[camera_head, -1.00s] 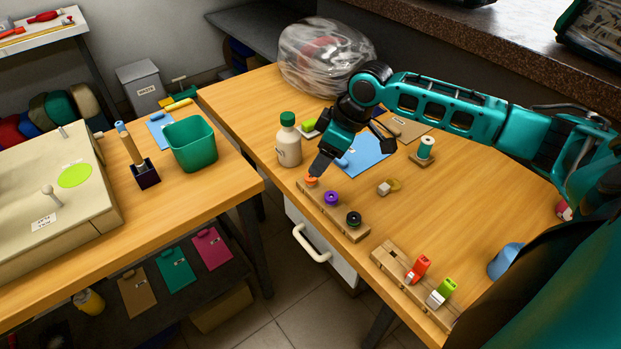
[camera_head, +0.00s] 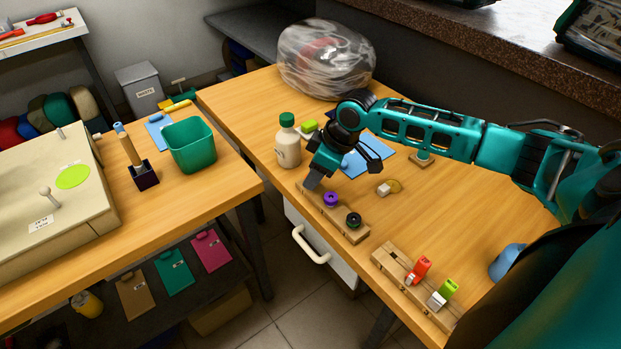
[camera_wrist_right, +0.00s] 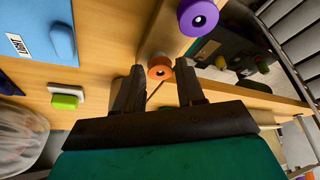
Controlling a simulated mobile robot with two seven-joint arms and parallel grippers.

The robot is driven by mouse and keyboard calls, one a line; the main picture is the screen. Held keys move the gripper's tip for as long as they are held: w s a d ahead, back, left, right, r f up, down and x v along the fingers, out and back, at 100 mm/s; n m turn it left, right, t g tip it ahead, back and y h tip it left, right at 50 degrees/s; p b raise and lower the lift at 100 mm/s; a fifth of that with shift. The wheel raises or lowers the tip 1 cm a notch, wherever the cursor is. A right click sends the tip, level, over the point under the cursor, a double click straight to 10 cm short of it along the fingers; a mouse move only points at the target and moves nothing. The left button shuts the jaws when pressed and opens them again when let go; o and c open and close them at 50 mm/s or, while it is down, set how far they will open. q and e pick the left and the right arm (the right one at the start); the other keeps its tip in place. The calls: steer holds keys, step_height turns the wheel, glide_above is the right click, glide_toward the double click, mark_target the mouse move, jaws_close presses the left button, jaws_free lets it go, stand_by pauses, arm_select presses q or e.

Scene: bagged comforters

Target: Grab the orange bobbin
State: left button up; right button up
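The orange bobbin (camera_wrist_right: 160,68) shows in the right wrist view between the tips of my right gripper's two dark fingers (camera_wrist_right: 161,75). The fingers stand apart, one on each side of it, with only narrow gaps; whether they touch it I cannot tell. In the head view my right gripper (camera_head: 312,183) is over the far end of the wooden bobbin rack (camera_head: 342,224) and hides the orange bobbin. A purple bobbin (camera_head: 330,199) and a dark green-black bobbin (camera_head: 353,219) stand on the same rack. My left gripper is not in view.
A white bottle with a green cap (camera_head: 288,145) stands just left of the right gripper. A blue sheet (camera_head: 365,160) lies behind it. A second wooden rack (camera_head: 390,262) with red and green items is nearer. A bagged comforter (camera_head: 327,60) is at the back.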

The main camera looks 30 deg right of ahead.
steer(key=c, duration=0.6)
steer(key=shift+r, duration=0.15)
steer(key=shift+c, duration=0.2)
